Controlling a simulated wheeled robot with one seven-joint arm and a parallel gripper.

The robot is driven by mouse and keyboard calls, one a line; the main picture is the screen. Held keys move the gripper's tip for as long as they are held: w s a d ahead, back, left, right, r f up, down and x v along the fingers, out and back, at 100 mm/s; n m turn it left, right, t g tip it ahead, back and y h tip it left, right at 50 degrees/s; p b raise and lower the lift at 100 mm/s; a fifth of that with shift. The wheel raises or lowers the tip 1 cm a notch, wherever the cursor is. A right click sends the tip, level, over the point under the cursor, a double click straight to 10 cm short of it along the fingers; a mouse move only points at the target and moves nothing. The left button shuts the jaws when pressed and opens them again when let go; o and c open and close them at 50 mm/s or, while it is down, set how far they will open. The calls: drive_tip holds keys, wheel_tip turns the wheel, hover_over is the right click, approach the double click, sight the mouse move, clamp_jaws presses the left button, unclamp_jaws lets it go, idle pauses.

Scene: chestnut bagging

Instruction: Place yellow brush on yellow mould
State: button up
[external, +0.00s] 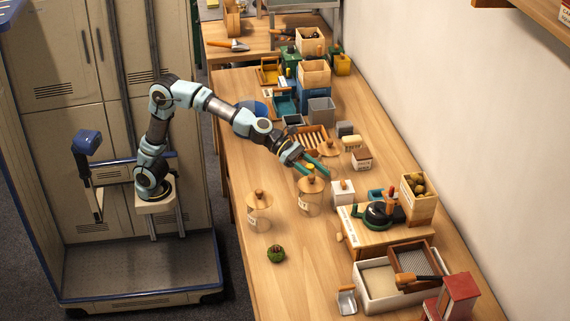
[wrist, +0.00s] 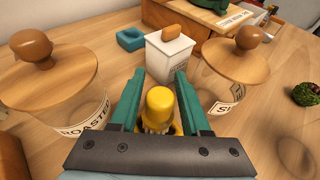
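My gripper (wrist: 160,75) has its two green fingers apart, with the yellow brush (wrist: 159,103) between them. Strips of space show on both sides of its rounded yellow handle. Pale bristles show below the handle, partly hidden by the gripper's dark front. A yellow edge (wrist: 177,129) shows beside the bristles; I cannot tell whether it is the yellow mould. In the external view my gripper (external: 322,172) is low among the jars, with a yellow spot, likely the brush (external: 310,167), beside its fingers. What the brush rests on is hidden.
Wooden-lidded glass jars stand close on the left (wrist: 55,75) and right (wrist: 235,65) in the wrist view. A white lidded box (wrist: 169,55) stands just ahead.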

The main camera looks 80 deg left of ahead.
drive_tip(key=shift+o, duration=1)
drive_tip(key=shift+r, duration=0.15)
drive_tip(key=shift+s+a+r, duration=0.15)
drive_tip(key=shift+s+a, duration=0.05)
drive_tip(key=shift+a, duration=0.05)
drive_tip(key=p+v, duration=0.1)
drive_tip(key=v, duration=1)
drive_tip(key=shift+a+p, duration=0.15)
drive_tip(key=shift+p, duration=0.25)
drive_tip(key=shift+s, duration=0.1)
